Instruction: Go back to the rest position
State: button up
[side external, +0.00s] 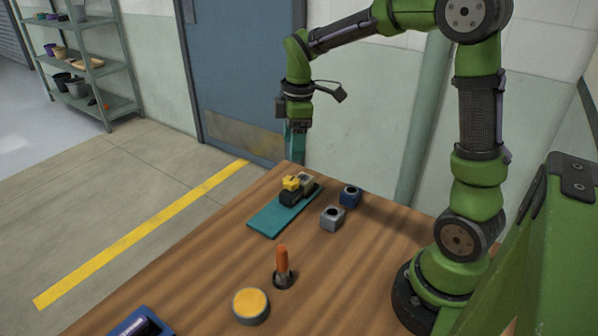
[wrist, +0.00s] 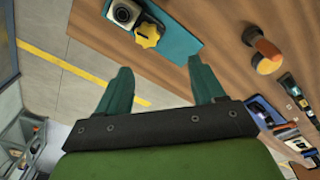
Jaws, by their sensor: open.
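My gripper (side external: 296,143) hangs above the far edge of the table, fingers pointing down. In the wrist view its two teal fingers (wrist: 157,88) stand wide apart with nothing between them. The teal mat (side external: 268,221) lies on the table below and nearer the side camera. A dark block with a yellow knob (side external: 291,183) and a grey part (side external: 306,179) stand on the mat's far end. My gripper is clear of them. The yellow knob (wrist: 147,34) and a grey part with a round dark opening (wrist: 124,11) also show in the wrist view.
A grey block (side external: 332,218) and a blue block (side external: 350,196) with round openings stand right of the mat. An orange-handled piece (side external: 282,263) stands upright in front, beside a round yellow-topped tin (side external: 250,306). A blue tray (side external: 141,325) lies at the near edge. Shelves (side external: 90,62) stand far off.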

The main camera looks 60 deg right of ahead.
jog(key=s+a+r+m+t+y, duration=0.1)
jog(key=s+a+r+m+t, duration=0.2)
jog(key=s+a+m, duration=0.2)
jog(key=s+a+r+m+t, duration=0.3)
jog(key=s+a+m, duration=0.2)
jog(key=s+m, duration=0.3)
jog(key=shift+s+r+y, duration=0.15)
jog(key=shift+s+y, duration=0.25)
jog(key=shift+s, duration=0.45)
